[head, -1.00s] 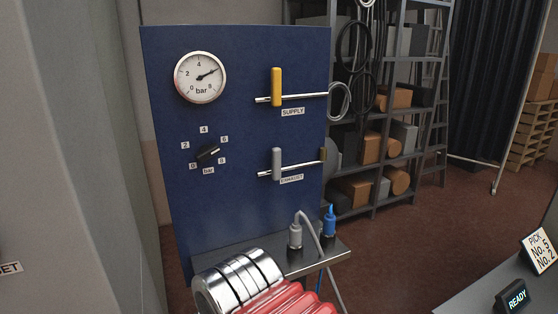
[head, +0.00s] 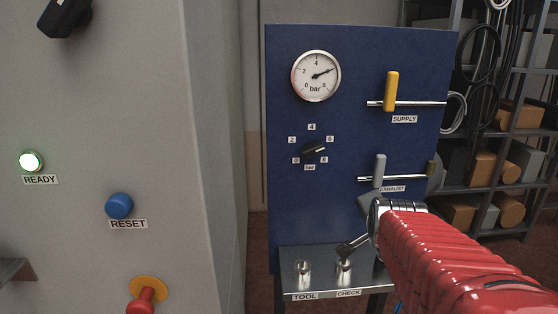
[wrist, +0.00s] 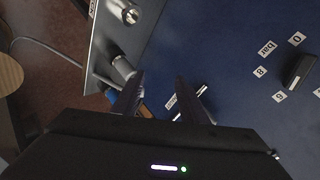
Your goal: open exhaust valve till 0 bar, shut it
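The exhaust valve's grey lever (head: 379,170) stands upright, across its horizontal pipe on the blue panel, above the EXHAUST label (head: 392,189). The pressure gauge (head: 316,75) has its needle up and right, near 6 bar. A piece of silver pipe (wrist: 202,91) and a partly covered label appear by the right finger; the lever cannot be made out there.
The yellow supply lever (head: 391,90) stands upright above the exhaust valve. A black selector knob (head: 315,150) is to the left. A metal shelf (head: 325,282) with TOOL and CHECK fittings juts out below. A grey cabinet (head: 215,180) with a lit READY lamp (head: 31,161) stands left.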

